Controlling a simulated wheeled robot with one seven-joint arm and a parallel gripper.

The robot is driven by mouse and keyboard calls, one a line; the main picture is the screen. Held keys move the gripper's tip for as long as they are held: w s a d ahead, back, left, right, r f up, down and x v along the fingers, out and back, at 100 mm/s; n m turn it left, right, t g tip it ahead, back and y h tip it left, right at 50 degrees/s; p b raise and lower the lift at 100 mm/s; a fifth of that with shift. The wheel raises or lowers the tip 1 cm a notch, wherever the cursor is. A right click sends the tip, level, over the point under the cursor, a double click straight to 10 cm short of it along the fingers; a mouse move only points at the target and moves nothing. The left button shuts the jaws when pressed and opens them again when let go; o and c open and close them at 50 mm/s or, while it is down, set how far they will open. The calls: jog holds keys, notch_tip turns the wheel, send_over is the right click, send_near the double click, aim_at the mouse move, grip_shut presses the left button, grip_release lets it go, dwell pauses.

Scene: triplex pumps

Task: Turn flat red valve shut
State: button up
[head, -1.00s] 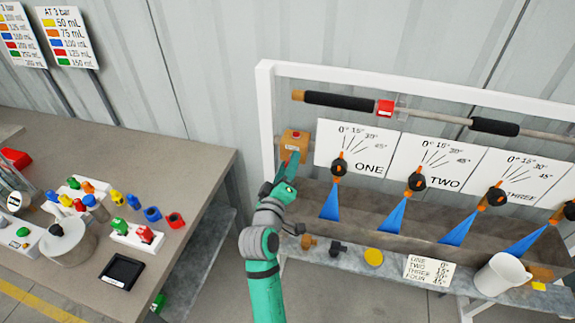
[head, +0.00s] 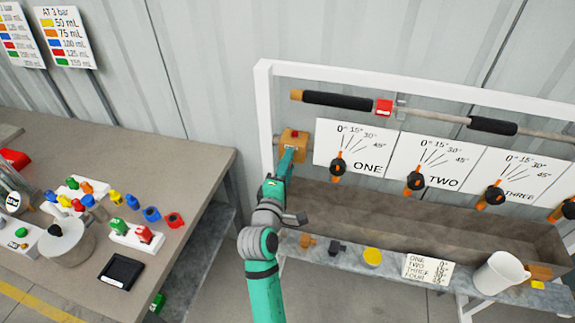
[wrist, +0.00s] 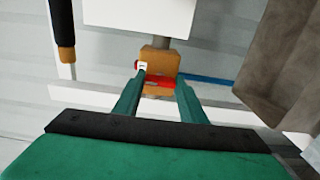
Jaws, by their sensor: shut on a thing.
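The flat red valve (wrist: 158,83) is a thin red bar across the orange block in the wrist view. My gripper (wrist: 160,84) has its two green fingers on either side of this bar and is shut on it. In the head view my gripper (head: 288,157) reaches the orange block (head: 303,142) at the left end of the white frame. My fingers and wrist hide most of the valve there. A small red part shows on the block's top.
Boards ONE, TWO and THREE (head: 518,178) hang to the right, with black-knobbed orange nozzles (head: 414,181) over a grey trough (head: 400,222). A pipe with a red block (head: 384,107) runs above. A white jug (head: 500,273) stands on the shelf. The workbench (head: 195,165) is at left.

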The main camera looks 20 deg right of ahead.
dwell(0.4)
jog(key=o, duration=1.1)
jog(key=shift+c, duration=0.2)
jog(key=v, duration=1)
jog(key=shift+s+a, duration=0.25)
jog(key=shift+a, duration=0.05)
